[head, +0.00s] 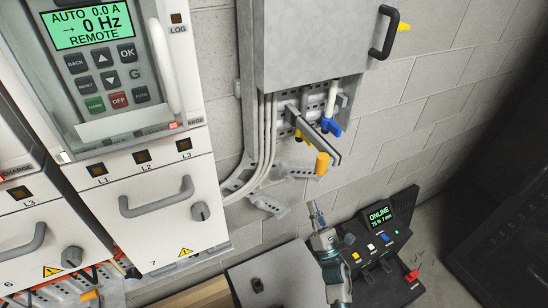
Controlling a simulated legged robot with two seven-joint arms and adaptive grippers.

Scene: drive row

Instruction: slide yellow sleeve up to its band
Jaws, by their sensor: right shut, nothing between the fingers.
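A small yellow piece (299,136), which looks like the yellow sleeve, shows under the grey wall box. A grey bar partly hides it, and I cannot make out its band. An orange-yellow cylinder (322,164) sits lower, near the free end of the grey bars. A blue sleeve (332,126) is at the lower end of a white cable to the right. My right gripper (315,207) points up from below, shut and empty. In the picture it is below the orange-yellow cylinder and apart from it. My left gripper is not in view.
The grey wall box (310,45) has a black handle (384,32). Grey bars (318,132) jut out below it. White drive cabinets (150,200) stand at left. A black console (382,245) with a lit screen is at lower right. Bare block wall lies between.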

